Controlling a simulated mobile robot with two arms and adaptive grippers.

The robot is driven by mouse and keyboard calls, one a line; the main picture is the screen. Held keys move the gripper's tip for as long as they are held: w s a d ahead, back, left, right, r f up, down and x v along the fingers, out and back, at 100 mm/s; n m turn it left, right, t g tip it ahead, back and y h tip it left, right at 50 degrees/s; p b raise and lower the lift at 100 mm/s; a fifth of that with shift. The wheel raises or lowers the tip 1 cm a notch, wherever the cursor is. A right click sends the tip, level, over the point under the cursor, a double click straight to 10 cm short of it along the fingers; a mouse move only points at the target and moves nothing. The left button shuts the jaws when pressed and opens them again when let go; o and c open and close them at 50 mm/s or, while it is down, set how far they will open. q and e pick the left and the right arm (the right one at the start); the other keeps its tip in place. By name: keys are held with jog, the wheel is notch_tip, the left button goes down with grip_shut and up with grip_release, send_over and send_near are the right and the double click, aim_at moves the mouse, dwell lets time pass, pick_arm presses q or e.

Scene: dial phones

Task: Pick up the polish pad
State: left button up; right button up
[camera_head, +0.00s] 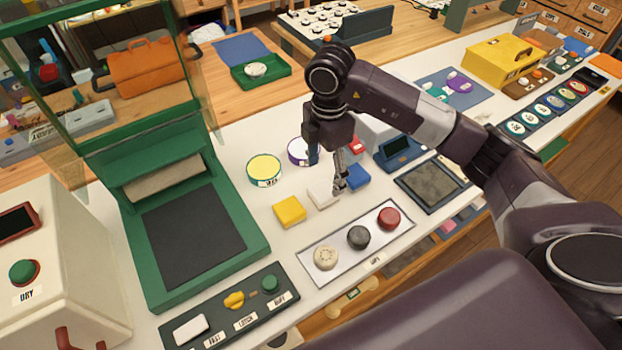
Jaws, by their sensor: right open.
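Three small blocks that look like pads lie in a row on the white counter: a yellow one (289,211), a white one (322,194) and a blue one (357,176). I cannot tell which is the polish pad. My right gripper (340,188) points down at the white and blue blocks, its fingertips close to the gap between them. It is open and I see nothing held in it. The fingers cover part of both blocks; contact cannot be made out. My left gripper is not in view.
A tray (340,263) with cream, grey and red round pieces lies in front of the blocks. A yellow-topped tin (264,169) stands behind. A green-framed machine (165,290) is at left, a control panel (262,312) before it. A dark-screened panel (455,181) lies right.

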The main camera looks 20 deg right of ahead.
aim_at(324, 190)
jog(key=shift+w+f, duration=0.2)
jog(key=shift+w, duration=0.1)
jog(key=shift+f, duration=0.35)
jog(key=shift+s+f+p, duration=0.25)
jog(key=shift+f+p, duration=0.1)
jog(key=shift+f, duration=0.25)
jog(key=shift+s+f+p, duration=0.2)
jog(key=shift+f+p, duration=0.15)
jog(key=shift+f, duration=0.2)
jog(key=f, duration=0.2)
jog(key=f+p, duration=0.1)
jog(key=shift+w+f, duration=0.25)
jog(key=shift+f, duration=0.35)
jog(key=c, duration=1.2)
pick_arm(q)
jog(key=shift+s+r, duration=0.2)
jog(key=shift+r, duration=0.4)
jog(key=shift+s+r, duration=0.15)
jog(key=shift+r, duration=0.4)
pick_arm(e)
jog(key=shift+c, duration=0.4)
